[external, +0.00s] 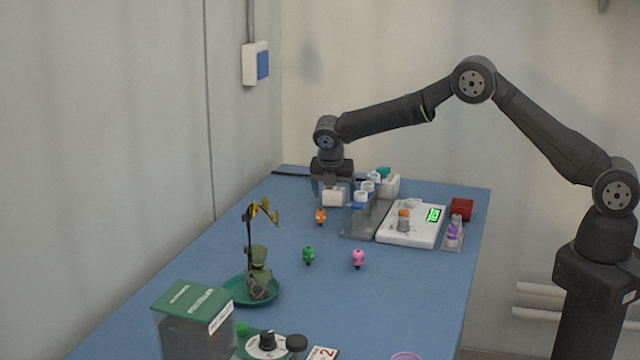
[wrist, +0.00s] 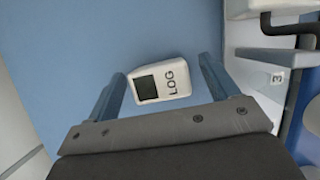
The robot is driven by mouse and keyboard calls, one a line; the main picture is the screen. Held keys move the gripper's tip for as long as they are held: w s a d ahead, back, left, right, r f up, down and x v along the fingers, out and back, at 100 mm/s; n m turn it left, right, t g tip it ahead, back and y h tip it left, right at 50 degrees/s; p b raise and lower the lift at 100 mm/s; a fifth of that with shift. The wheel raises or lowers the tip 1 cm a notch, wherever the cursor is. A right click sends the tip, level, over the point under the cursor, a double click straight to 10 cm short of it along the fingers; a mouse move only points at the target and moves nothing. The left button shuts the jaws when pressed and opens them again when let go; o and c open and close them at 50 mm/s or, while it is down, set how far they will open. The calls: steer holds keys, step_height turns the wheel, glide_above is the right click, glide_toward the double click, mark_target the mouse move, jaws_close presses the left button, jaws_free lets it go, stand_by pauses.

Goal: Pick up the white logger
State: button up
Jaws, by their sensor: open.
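The white logger (wrist: 174,82) lies on the blue table in the wrist view, with a dark screen and the letters LOG on its face. My gripper (wrist: 160,84) is open, with one finger on each side of the logger. The logger sits between the fingertips, with a gap visible on both sides, wider on the right. In the external view my gripper (external: 332,198) points down at the far end of the table, and the white logger (external: 334,197) shows at its fingers. I cannot tell whether the fingers touch the table.
A potted plant (external: 259,262) is front left.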

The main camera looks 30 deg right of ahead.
steer(key=c, duration=1.1)
steer(key=shift+r, duration=0.1)
